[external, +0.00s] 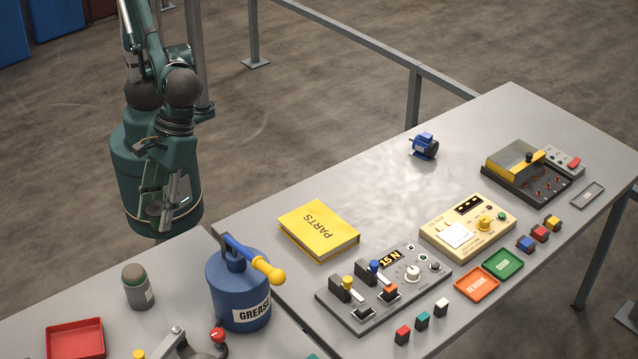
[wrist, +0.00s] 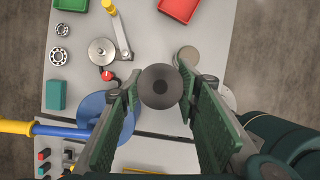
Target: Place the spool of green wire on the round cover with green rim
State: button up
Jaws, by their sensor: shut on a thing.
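In the external view my gripper (external: 160,208) hangs in front of my green base, left of the blue grease can, and the held thing is hard to make out. I cannot pick out a round cover with a green rim for certain. A short grey canister (external: 138,287) with a brownish round top stands below my gripper; its top shows in the wrist view (wrist: 188,55).
The blue grease can (external: 238,292), with a yellow-tipped handle, stands close to the right. A red tray (external: 75,340) lies at the lower left.

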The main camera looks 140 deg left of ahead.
jog(key=s+d+m+p, duration=0.2)
jog(key=s+d, duration=0.5)
jog(key=d, duration=0.1)
jog(key=shift+g, duration=0.3)
jog(key=shift+d+f+b, duration=0.1)
jog(key=shift+f+b, duration=0.2)
jog(key=shift+f, duration=2.25)
jog(key=shift+f, duration=0.1)
send_near(126, 273)
jog(key=shift+d+f, duration=0.1)
jog(key=shift+d, duration=0.8)
jog(key=shift+f, duration=2.1)
jog(key=shift+f+b, duration=0.2)
jog(key=shift+b, duration=0.1)
